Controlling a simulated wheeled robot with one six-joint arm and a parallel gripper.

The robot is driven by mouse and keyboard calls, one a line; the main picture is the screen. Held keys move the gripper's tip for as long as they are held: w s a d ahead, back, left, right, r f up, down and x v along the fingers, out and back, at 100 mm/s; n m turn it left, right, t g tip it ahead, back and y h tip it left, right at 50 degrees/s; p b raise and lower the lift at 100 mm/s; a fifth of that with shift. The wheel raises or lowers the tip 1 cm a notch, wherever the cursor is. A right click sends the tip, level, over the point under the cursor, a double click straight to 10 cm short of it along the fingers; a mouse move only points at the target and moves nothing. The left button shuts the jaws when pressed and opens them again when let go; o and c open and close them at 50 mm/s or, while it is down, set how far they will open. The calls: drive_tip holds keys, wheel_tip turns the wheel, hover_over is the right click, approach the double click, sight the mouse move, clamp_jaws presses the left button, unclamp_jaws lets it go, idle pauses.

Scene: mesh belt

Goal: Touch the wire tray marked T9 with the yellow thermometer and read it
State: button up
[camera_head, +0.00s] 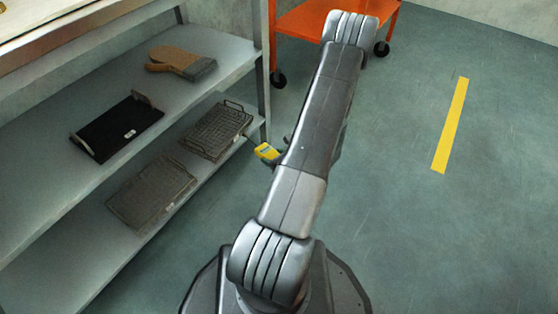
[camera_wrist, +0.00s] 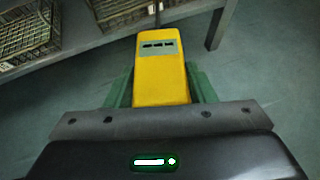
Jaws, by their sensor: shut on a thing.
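My gripper (camera_wrist: 161,88) is shut on the yellow thermometer (camera_wrist: 161,72), with a green finger on each side of its body. Its small display shows dark dashes. Its thin probe points away from me, up to the top edge of the wrist view. In the head view the thermometer (camera_head: 266,151) is beside the shelf edge, and my arm hides most of the gripper. Two wire trays lie on the lower shelf: a farther one (camera_head: 217,130) near the thermometer and a nearer one (camera_head: 150,190). I cannot read a T9 mark on either, nor tell whether the probe touches one.
The upper shelf (camera_head: 200,45) holds a black tray (camera_head: 117,128) with handles and a brown mitt (camera_head: 180,62). A shelf post (camera_head: 263,70) stands behind the farther wire tray. An orange cart (camera_head: 300,20) is at the back. The floor on the right is clear.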

sight(261, 151)
drive_tip(key=w+a, duration=0.1)
drive_tip(key=w+a+f+b, duration=0.1)
drive_tip(key=a, duration=0.1)
drive_tip(key=w+a+b, duration=0.1)
drive_tip(key=shift+w+a+f, duration=0.15)
drive_tip(key=shift+a+f, duration=0.1)
drive_tip(key=shift+a, duration=0.05)
drive_tip(key=shift+f+b, duration=0.7)
drive_tip(key=shift+b, duration=0.2)
drive_tip(key=shift+f, duration=0.5)
idle(1.8)
drive_tip(key=shift+r+p, duration=1.9)
drive_tip(key=shift+r, duration=1.2)
